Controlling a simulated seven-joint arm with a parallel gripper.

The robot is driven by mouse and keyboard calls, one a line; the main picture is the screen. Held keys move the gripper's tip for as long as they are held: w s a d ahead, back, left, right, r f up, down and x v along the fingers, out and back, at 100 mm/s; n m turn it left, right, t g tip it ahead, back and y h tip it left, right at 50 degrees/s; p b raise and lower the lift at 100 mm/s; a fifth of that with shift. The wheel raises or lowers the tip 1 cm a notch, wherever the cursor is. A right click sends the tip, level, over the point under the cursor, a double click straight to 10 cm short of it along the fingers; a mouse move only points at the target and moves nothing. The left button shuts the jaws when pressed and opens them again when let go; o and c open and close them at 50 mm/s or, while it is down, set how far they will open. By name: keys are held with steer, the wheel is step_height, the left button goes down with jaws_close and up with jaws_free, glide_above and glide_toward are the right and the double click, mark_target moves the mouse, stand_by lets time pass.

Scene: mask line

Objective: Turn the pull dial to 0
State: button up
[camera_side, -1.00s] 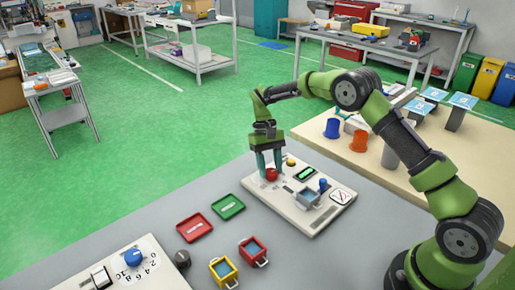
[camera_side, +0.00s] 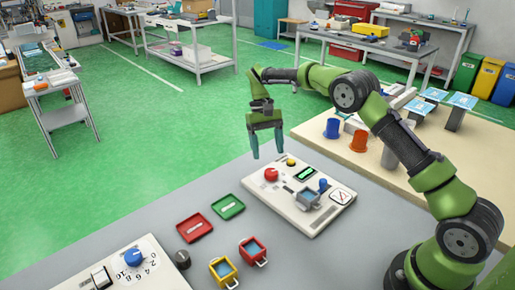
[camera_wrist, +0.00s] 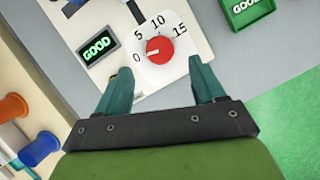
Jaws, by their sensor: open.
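A round red dial (camera_side: 271,174) sits on the white panel (camera_side: 322,222). In the wrist view the red dial (camera_wrist: 159,50) has a scale of 0, 5, 10 and 15 around it, and its white mark points left, toward the 0. My gripper (camera_side: 267,153) is open and empty, raised above the far left end of the panel, apart from the dial. In the wrist view the two teal fingers (camera_wrist: 161,66) are spread, with the dial showing beyond and between them. A small display (camera_wrist: 98,46) beside the dial reads GOOD in green.
The panel also carries a yellow button (camera_side: 291,162), a blue knob (camera_side: 323,184) and a grey tray. Red (camera_side: 194,228) and green (camera_side: 228,207) trays lie to its left. Another panel with a blue dial (camera_side: 134,257) stands at front left. Blue and orange cups stand to the right.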

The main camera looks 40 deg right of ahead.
steer(key=v, duration=0.6)
stand_by(0.4)
steer(key=s+a+r+t, duration=0.2)
steer(key=s+r+t, duration=0.1)
steer(key=s, duration=0.6)
steer(key=s+a+r+t, duration=0.2)
steer(key=s+r+t, duration=0.2)
steer(key=s, duration=0.6)
steer(key=s+a+r+t, duration=0.2)
steer(key=s+r+t, duration=0.1)
steer(key=s, duration=0.7)
steer(key=shift+a+r+t, duration=0.15)
steer(key=shift+a+t, duration=0.05)
steer(key=shift+t, duration=0.4)
